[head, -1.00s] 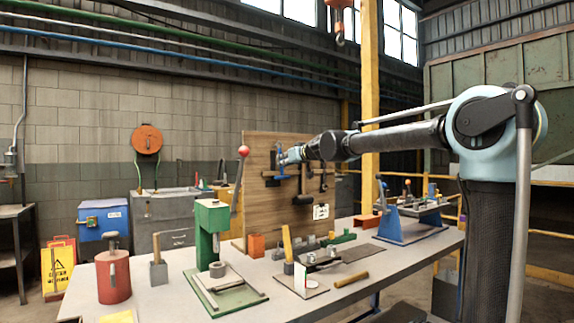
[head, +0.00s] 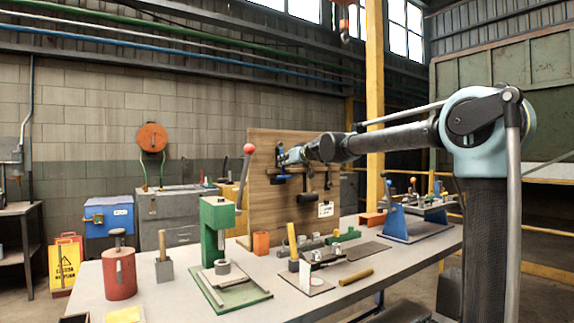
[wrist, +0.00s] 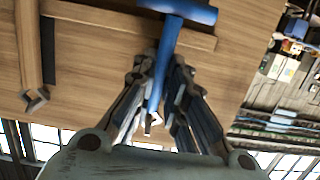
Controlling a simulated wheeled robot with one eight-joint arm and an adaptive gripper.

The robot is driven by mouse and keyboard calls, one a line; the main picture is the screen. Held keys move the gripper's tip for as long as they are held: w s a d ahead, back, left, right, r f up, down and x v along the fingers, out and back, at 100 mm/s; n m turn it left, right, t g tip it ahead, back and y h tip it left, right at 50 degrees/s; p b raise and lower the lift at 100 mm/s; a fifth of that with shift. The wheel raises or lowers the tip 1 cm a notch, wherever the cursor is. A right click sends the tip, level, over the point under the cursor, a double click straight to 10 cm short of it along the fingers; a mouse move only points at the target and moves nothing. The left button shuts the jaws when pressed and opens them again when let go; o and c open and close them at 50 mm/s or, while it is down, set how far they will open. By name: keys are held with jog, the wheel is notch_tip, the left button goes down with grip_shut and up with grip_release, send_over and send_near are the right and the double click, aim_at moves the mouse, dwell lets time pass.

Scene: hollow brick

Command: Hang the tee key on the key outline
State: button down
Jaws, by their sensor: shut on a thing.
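The blue tee key (wrist: 163,60) is held between the two fingers of my gripper (wrist: 160,88) in the wrist view. Its crossbar (wrist: 180,9) lies past the fingertips, over a wooden ledge. The wrist picture looks upside down, with windows at the bottom. In the head view my gripper (head: 281,158) is at the upright wooden tool board (head: 268,210), and the key's blue crossbar (head: 282,179) shows low beside it. I cannot tell whether the key touches the board. I cannot make out the key outline in either view.
Dark tools (head: 306,196) hang on the board just right of the key. A white tag (head: 325,209) is lower right. On the bench, a green press (head: 216,228) with a red-knobbed lever (head: 249,149) stands in front of the board's left part.

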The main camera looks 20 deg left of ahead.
dwell(0.3)
jog(key=c, duration=1.5)
grip_release()
jog(key=shift+c, duration=0.2)
jog(key=v, duration=1.2)
jog(key=s+d+f+m+g+h, duration=0.2)
jog(key=s+d+f+m+h, duration=0.1)
jog(key=s+d+f, duration=0.8)
jog(key=s+d+f+m+g+h, duration=0.3)
jog(key=s+d+f+h, duration=0.2)
jog(key=s+d+f, duration=0.7)
jog(key=s+d+f+m+g+h, duration=0.3)
jog(key=s+d+f, duration=0.9)
jog(key=d+f, duration=0.8)
notch_tip(320, 180, down, 7)
jog(key=shift+d+r+m+h, duration=0.15)
jog(key=shift+d+m+h, duration=0.25)
jog(key=shift+h, duration=0.2)
